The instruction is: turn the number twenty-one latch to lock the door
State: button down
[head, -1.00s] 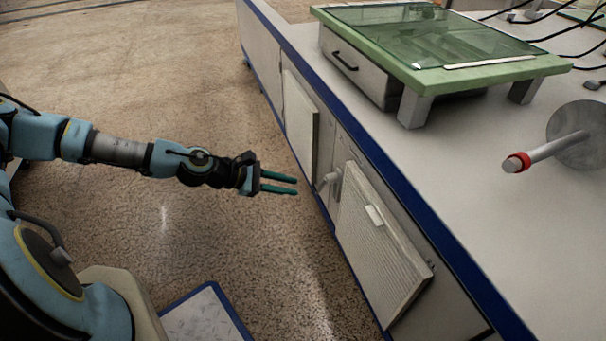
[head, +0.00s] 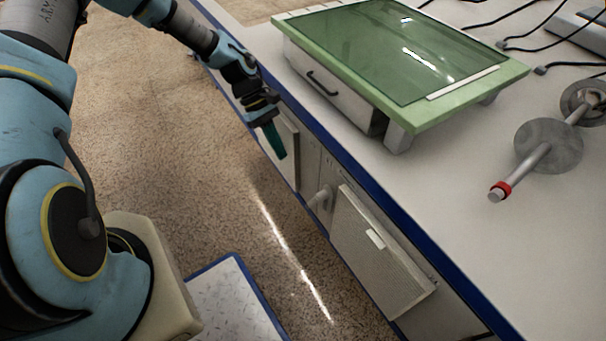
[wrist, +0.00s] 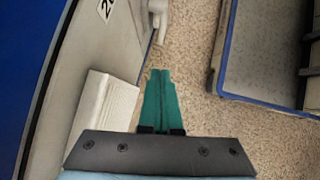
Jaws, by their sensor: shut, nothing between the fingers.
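The latch (head: 320,199) is a pale grey handle on the cabinet front, between two raised panels. In the wrist view its handle (wrist: 158,14) shows at the top, beside a partly cut-off number label (wrist: 107,7) on which only a "2" is readable. The right panel (head: 385,262), likely the door, has a ribbed face and a small white pull; I cannot tell if it is fully closed. My gripper (head: 277,146) is shut and empty, teal fingers together, pointing down in front of the left panel (head: 289,158). It is apart from the latch, also in the wrist view (wrist: 160,74).
The blue-edged countertop (head: 470,240) overhangs the cabinet. On it stand a green-framed glass-topped box (head: 510,80) and a metal rod with discs (head: 548,146). The speckled floor (head: 265,230) before the cabinet is clear.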

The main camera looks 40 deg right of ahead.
aim_at(316, 200)
jog(key=s+r+b+x, duration=0.1)
jog(key=x, duration=1.2)
jog(key=shift+s+d+b, duration=0.2)
jog(key=shift+s+b, duration=0.1)
jog(key=shift+s, duration=0.15)
jog(key=shift+f, duration=0.15)
